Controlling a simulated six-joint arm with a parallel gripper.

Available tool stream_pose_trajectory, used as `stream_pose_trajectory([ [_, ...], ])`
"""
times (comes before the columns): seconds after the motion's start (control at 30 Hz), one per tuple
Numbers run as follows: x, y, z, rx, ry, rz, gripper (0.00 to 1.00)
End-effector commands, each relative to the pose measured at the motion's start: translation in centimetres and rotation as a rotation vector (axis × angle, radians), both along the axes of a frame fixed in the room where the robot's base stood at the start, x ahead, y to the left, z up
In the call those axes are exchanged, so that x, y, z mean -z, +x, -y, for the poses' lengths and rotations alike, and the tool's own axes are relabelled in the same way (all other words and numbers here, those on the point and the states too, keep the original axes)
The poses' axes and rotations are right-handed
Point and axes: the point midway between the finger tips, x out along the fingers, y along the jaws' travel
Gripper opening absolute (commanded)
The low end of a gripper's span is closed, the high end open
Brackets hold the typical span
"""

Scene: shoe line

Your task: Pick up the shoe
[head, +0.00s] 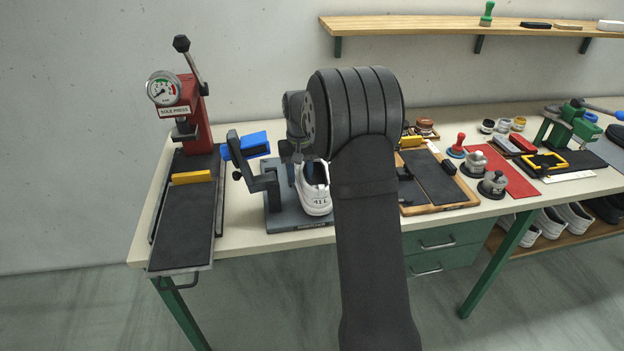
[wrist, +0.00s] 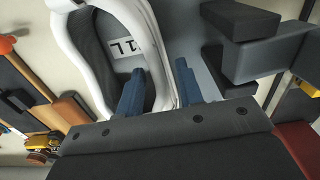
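The white shoe (head: 316,202) stands on a dark grey stand (head: 277,222) near the front edge of the bench, partly hidden by my arm. In the wrist view its white collar (wrist: 66,38) surrounds a dark insole with a printed white label. My gripper (wrist: 160,68) is down at the shoe with its two blue fingers apart. One finger is inside the shoe opening and the other is outside, with the side wall between them. A gap shows between the inner finger and the wall; contact at the outer finger is unclear.
The stand's dark upright arm (head: 262,178) is close left of the shoe, with a blue block (head: 246,146) behind it. A red sole press (head: 190,115) stands farther left. A wooden tray (head: 446,205) and a red mat (head: 508,181) with tools lie to the right.

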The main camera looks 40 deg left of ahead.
Motion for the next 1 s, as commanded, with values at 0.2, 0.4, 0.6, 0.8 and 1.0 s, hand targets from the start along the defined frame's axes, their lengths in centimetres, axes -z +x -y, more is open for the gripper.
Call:
stream_pose_trajectory([
  [0.2, 3.3, -0.1, 0.3, 0.000, -0.001, -0.001, 0.34],
  [0.4, 4.1, -0.1, 0.3, 0.000, 0.001, 0.001, 0.34],
  [0.6, 4.1, -0.1, 0.3, 0.000, 0.001, 0.001, 0.20],
  [0.8, 4.1, -0.1, 0.3, 0.000, 0.001, 0.001, 0.00],
  [1.0, 4.0, -0.1, 0.3, 0.000, 0.002, 0.003, 0.00],
])
